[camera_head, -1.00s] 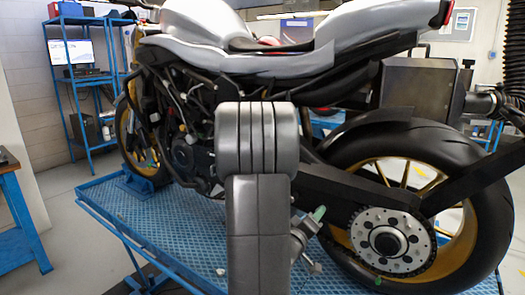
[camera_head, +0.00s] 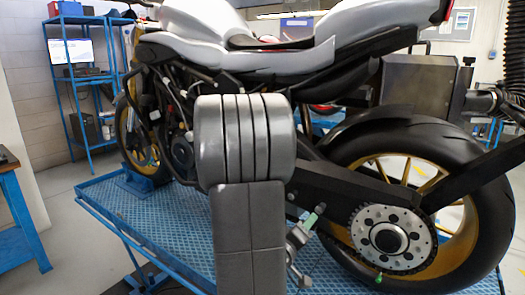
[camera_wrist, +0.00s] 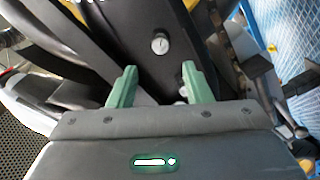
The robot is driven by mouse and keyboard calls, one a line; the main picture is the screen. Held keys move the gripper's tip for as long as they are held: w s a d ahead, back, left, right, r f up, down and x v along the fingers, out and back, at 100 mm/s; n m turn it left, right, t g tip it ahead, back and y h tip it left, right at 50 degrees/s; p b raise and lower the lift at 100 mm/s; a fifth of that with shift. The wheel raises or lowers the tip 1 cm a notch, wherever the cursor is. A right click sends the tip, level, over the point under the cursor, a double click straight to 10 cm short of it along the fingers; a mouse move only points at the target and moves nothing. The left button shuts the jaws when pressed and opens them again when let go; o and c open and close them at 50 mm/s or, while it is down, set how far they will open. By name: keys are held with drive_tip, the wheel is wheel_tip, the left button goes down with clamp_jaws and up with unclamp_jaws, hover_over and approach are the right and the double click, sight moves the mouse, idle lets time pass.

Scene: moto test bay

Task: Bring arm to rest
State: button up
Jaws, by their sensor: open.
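My gripper (camera_wrist: 157,76) shows in the wrist view as two green fingers spread apart, with nothing between them. Beyond them are a dark motorcycle part with a round silver bolt (camera_wrist: 160,44) and a yellow edge. In the head view my grey arm stands in the middle foreground. A green fingertip (camera_head: 320,208) shows just right of it, near the motorcycle's black swingarm (camera_head: 345,190). The rest of the gripper is partly hidden by the arm. I cannot tell whether the fingers touch the motorcycle.
The silver and black motorcycle (camera_head: 225,60) stands on a blue patterned platform (camera_head: 140,215), its rear wheel (camera_head: 490,215) at right. A blue workbench (camera_head: 20,220) is at left, with blue shelves (camera_head: 85,75) behind. Grey floor is open between bench and platform.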

sight(318, 211)
drive_tip(key=p+x, duration=0.1)
drive_tip(key=x, duration=0.7)
drive_tip(key=shift+w+d, duration=0.2)
drive_tip(key=shift+d, duration=0.1)
drive_tip(key=shift+w+f+m, duration=0.2)
drive_tip(key=shift+m, duration=0.1)
drive_tip(key=shift+s+r+m+b, duration=0.15)
drive_tip(key=shift+m+b, duration=0.4)
drive_tip(key=shift+m, duration=0.35)
drive_tip(key=m+b, duration=0.1)
drive_tip(key=m, duration=0.1)
drive_tip(key=shift+m, duration=0.4)
drive_tip(key=m+b, duration=0.2)
drive_tip(key=m, duration=0.2)
drive_tip(key=m+b, duration=0.2)
drive_tip(key=m, duration=0.3)
drive_tip(key=m+b, duration=0.2)
drive_tip(key=m, duration=0.3)
